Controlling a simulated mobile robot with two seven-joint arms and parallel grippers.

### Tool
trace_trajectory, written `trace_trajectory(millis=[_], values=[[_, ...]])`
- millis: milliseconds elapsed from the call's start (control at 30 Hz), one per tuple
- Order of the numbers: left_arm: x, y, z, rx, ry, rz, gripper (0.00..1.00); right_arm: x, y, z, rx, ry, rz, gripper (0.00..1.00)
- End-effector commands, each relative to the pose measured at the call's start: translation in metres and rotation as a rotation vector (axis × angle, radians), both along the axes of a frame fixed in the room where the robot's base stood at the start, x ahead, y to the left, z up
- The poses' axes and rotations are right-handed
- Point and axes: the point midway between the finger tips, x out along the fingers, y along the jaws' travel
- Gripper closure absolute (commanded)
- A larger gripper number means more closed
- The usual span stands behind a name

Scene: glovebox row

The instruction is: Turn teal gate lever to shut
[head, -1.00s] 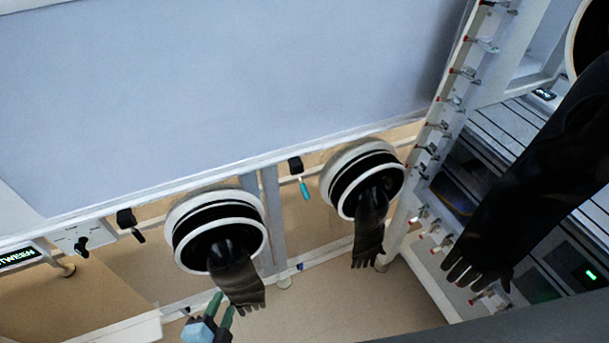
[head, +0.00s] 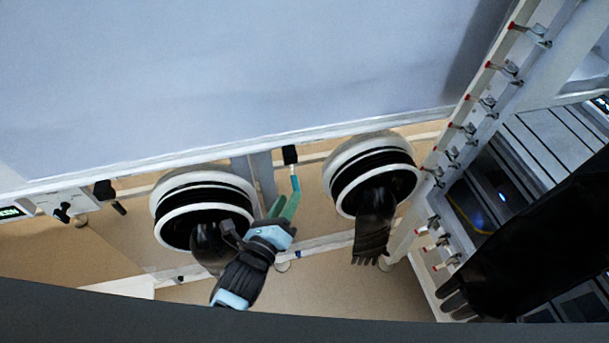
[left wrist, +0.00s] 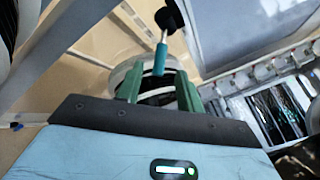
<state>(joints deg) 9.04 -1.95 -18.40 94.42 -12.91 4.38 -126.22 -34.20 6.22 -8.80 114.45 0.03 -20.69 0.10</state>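The teal gate lever (head: 295,183) hangs down from a black mount (head: 290,155) under the edge of the pale panel, between the two glove ports. In the left wrist view the lever (left wrist: 160,60) shows just ahead of my fingertips and roughly between them. My left gripper (head: 285,206) is open, its green fingers pointing up toward the lever's lower end. The fingers (left wrist: 159,84) stand apart in the left wrist view with nothing clamped. I cannot tell whether a finger touches the lever. My right gripper is not in view.
A left glove port (head: 205,205) and a right glove port (head: 372,172) with a hanging black glove (head: 373,230) flank the lever. A black-handled lever (head: 110,195) hangs further left. A white post with clamps (head: 490,100) stands at the right.

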Motion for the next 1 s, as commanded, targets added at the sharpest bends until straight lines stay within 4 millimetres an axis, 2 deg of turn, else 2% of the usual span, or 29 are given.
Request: trace_trajectory(millis=[167,400,600,1000], values=[[0.012,-0.004,0.001,-0.004,-0.001,0.001,0.63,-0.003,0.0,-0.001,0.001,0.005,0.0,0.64],[0.046,-0.016,0.001,-0.004,0.001,0.001,0.63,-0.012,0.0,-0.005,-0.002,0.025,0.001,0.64],[0.067,-0.022,0.0,-0.003,0.002,0.001,0.63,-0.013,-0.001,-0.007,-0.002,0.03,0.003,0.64],[0.074,-0.025,0.0,-0.005,0.002,0.001,0.63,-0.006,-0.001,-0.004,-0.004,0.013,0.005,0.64]])
